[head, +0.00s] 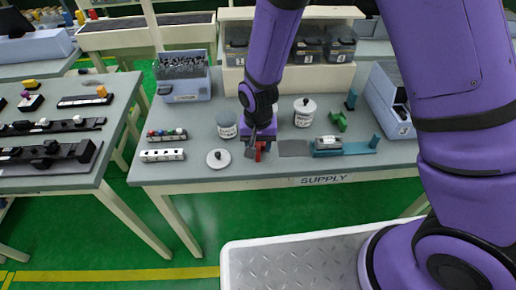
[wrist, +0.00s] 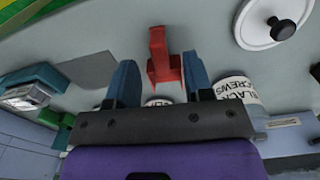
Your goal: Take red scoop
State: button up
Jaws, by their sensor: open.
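The red scoop (wrist: 160,58) shows in the wrist view, between the two blue fingers of my gripper (wrist: 159,72). The fingers are apart, with a visible gap on each side of the scoop, so the gripper is open around or just above it. In the head view a small red part of the scoop (head: 261,150) shows below my gripper (head: 257,143) on the grey-green supply table (head: 210,185). The arm hides most of it there. I cannot tell the height of the fingers over the table.
White labelled canisters (head: 227,130) (head: 304,117) stand on both sides of the gripper. A round lid (head: 217,160) lies at left, a dark grey flat patch (head: 293,148) at right. A teal fixture (head: 345,147) and green part (head: 338,121) are farther right. Bins (head: 325,52) stand behind.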

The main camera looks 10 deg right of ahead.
jog(key=shift+f, duration=1.4)
grip_shut()
jog(key=shift+r, duration=0.15)
